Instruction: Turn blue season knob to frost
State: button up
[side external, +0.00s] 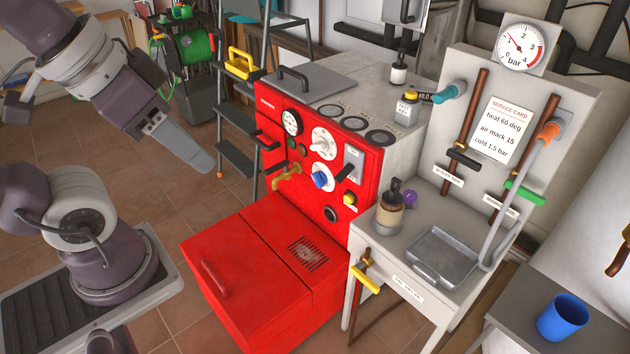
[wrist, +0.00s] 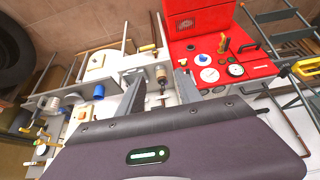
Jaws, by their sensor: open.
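The blue season knob (side external: 321,180) sits on a pale round plate on the front of the red boiler (side external: 370,160), below a larger white dial (side external: 323,143). Its marks are too small to read. In the wrist view the knob (wrist: 204,58) shows small, next to the white dial (wrist: 209,75). My gripper (side external: 206,166) is in the air to the left of the boiler panel, clear of the knob. In the wrist view my gripper (wrist: 160,75) has its two fingers apart with nothing held between them.
A brass tap (side external: 286,177) and a black lever (side external: 346,172) flank the knob. The red lower box (side external: 245,255) juts out below the panel. A grey bench (side external: 390,245) with a bottle (side external: 390,212) and tray (side external: 445,256) stands at right. Open air lies between gripper and panel.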

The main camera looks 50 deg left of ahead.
aim_at(315, 181)
jog(key=w+d+r+n+g+h, duration=0.1)
jog(key=w+d+r+n+h, duration=0.15)
jog(key=w+n, duration=0.3)
jog(key=w+d+r+n+h, duration=0.1)
jog(key=w+d+r+n, duration=0.1)
jog(key=w+r+n, duration=0.3)
jog(key=w+a+n+t+h, duration=0.2)
jog(key=w+a+n+h, duration=0.15)
jog(key=w+n, duration=0.7)
jog(key=w+a+f+n+t+y, duration=0.1)
jog(key=w+a+n+t, duration=0.1)
jog(key=w+a+n, duration=0.45)
jog(key=w+a+f+n+t+y, duration=0.1)
jog(key=w+a+n+t, duration=0.2)
jog(key=a+n, duration=0.65)
jog(key=w+a+f+n+t, duration=0.15)
jog(key=w+a+n, duration=0.3)
jog(key=a, duration=0.65)
notch_tip(315, 181, down, 50)
jog(key=w+a+t+y, duration=0.1)
jog(key=shift+n, duration=0.35)
jog(key=x, duration=0.6)
jog(key=shift+w+a+r, duration=0.1)
jog(key=shift+w+r, duration=0.05)
jog(key=shift+w, duration=0.25)
